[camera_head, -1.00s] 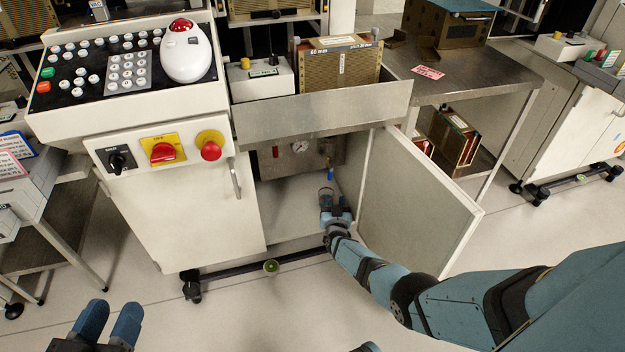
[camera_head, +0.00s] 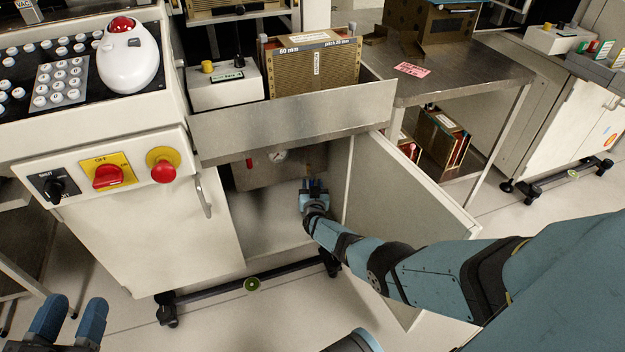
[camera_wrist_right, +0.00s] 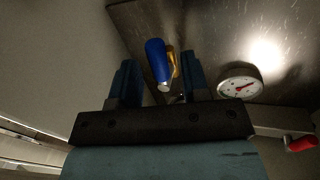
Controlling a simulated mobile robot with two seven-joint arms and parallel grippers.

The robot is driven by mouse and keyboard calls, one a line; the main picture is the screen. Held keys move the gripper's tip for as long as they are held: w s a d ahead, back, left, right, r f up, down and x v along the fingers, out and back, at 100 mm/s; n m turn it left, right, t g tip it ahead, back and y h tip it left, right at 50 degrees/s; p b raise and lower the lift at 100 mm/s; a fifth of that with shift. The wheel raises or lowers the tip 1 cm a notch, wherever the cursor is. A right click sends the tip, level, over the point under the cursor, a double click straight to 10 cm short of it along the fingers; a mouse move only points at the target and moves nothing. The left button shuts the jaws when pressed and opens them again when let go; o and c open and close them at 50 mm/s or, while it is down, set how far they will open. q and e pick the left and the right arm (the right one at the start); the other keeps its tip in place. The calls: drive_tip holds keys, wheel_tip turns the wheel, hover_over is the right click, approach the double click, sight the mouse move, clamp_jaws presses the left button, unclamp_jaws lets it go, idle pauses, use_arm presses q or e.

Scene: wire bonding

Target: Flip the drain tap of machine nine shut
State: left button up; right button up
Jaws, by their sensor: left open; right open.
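The tap's blue handle (camera_wrist_right: 156,62) shows in the right wrist view, with a yellow brass part (camera_wrist_right: 174,65) beside it. It stands between the two fingers of my right gripper (camera_wrist_right: 156,75), which is open; I cannot tell whether either finger touches it. In the head view my right gripper (camera_head: 314,185) reaches inside the open cabinet (camera_head: 275,235) and largely hides the tap. My left gripper (camera_head: 71,316) is open and empty at the lower left, in front of the machine.
A pressure gauge (camera_wrist_right: 240,82) and a red handle (camera_wrist_right: 300,143) are on the panel right of the tap in the wrist view.

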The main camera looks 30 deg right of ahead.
drive_tip(key=shift+w+d+f, duration=0.1)
drive_tip(key=shift+w+d, duration=0.05)
drive_tip(key=shift+w, duration=0.2)
drive_tip(key=shift+w+d, duration=0.25)
drive_tip(key=shift+w, duration=0.15)
use_arm(q)
drive_tip(key=shift+w+d+r+h, duration=0.25)
drive_tip(key=shift+w+r+h, duration=0.05)
drive_tip(key=shift+w+r, duration=0.15)
drive_tip(key=shift+m, duration=0.3)
use_arm(e)
drive_tip(key=shift+c, duration=1)
clamp_jaws()
use_arm(q)
drive_tip(key=shift+f, duration=0.15)
